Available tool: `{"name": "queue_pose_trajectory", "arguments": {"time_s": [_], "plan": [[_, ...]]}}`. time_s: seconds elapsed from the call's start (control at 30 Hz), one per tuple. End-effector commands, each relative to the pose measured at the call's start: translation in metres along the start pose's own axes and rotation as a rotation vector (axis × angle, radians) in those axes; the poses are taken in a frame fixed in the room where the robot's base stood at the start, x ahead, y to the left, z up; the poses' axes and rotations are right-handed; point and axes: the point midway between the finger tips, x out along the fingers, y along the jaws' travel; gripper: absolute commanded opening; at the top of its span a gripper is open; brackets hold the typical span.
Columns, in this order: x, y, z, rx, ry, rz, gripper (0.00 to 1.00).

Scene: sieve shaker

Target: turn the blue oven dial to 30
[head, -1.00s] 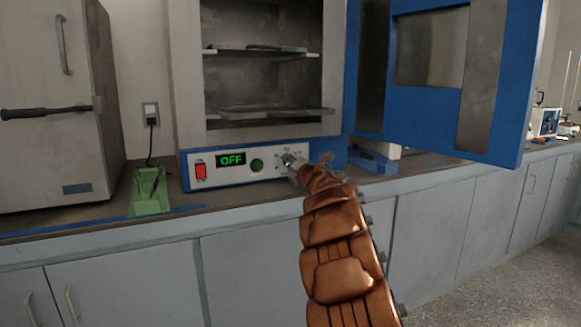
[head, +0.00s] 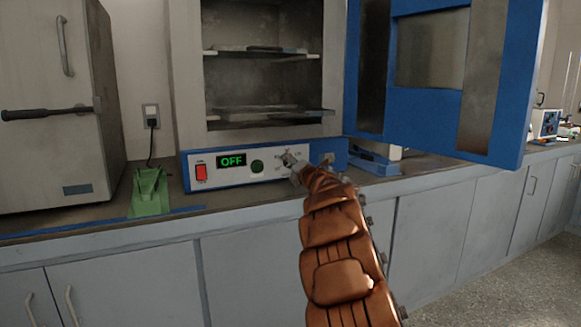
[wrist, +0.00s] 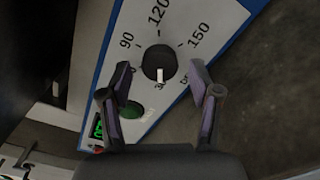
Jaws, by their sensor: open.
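The oven dial (wrist: 153,58) is a round black knob with a white pointer line, on the white control panel (wrist: 186,24) of the blue-based oven. In the wrist view the pointer line points down the picture, toward a label that looks like 30 and is partly hard to read. Labels 90, 120 and 150 show around the dial. My gripper (wrist: 160,68) is open, with one finger on each side of the dial and gaps to it. In the head view my gripper (head: 292,162) is at the panel and largely hides the dial.
The oven (head: 187,75) has its blue door (head: 425,105) swung open to the right above my arm. The display (head: 231,160) reads OFF, between a red switch (head: 201,172) and a green button (head: 257,166). A green object (head: 150,190) stands left on the counter.

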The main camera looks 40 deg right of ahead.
Motion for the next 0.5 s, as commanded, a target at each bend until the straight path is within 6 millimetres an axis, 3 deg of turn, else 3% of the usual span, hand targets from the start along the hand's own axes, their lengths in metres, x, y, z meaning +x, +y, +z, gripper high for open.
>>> {"name": "queue_pose_trajectory", "arguments": {"time_s": [0.5], "plan": [[-0.056,-0.001,0.000,0.001,-0.002,-0.003,0.63]]}}
